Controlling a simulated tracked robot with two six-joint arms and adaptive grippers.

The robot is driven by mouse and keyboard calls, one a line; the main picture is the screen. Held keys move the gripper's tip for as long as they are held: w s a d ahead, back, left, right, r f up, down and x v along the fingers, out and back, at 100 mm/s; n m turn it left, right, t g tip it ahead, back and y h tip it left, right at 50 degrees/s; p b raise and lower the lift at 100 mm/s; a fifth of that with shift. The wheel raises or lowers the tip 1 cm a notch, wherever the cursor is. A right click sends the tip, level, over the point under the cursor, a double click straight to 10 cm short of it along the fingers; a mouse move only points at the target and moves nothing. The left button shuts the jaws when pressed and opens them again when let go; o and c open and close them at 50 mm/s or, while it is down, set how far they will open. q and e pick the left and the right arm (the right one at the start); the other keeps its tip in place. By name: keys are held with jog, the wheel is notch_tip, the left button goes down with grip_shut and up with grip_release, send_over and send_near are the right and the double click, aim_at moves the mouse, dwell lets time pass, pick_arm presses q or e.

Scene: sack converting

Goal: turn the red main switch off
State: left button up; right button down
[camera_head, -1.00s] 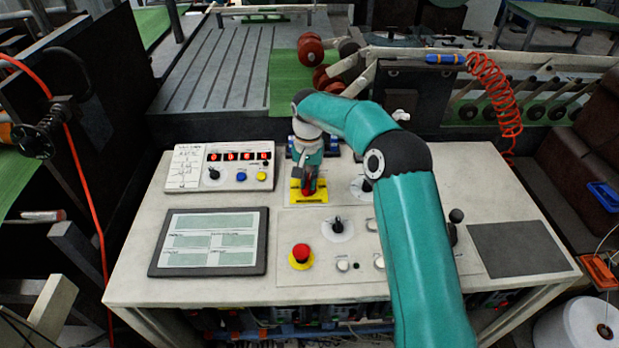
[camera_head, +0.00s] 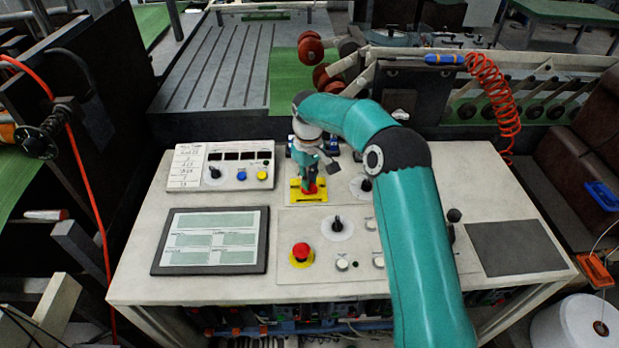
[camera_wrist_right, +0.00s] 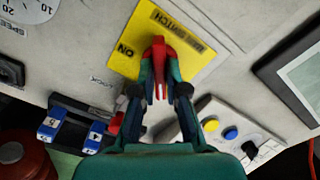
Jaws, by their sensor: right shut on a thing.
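The red main switch (camera_wrist_right: 160,52) stands on a yellow plate (camera_wrist_right: 203,38) lettered MAIN SWITCH, with ON beside the knob in the right wrist view. My right gripper (camera_wrist_right: 160,88) is shut on the switch's red handle, one finger on each side. In the head view the right gripper (camera_head: 309,184) points down at the yellow plate (camera_head: 295,196) and partly hides the red switch (camera_head: 313,190). My left gripper is not in view.
A red emergency button (camera_head: 301,251) on a yellow base sits in front of the switch. A black knob (camera_head: 337,224) is nearby. A tablet-like screen (camera_head: 212,241) lies to the left. Blue-tabbed parts (camera_wrist_right: 49,127) stand close to the gripper. The grey pad (camera_head: 516,248) at right is clear.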

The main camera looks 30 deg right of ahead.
jog(key=shift+s+n, duration=0.15)
jog(key=shift+n, duration=0.45)
jog(key=shift+f, duration=0.1)
jog(key=c, duration=1.2)
grip_release()
jog(key=shift+r, duration=0.2)
jog(key=shift+r, duration=0.25)
notch_tip(320, 180, up, 11)
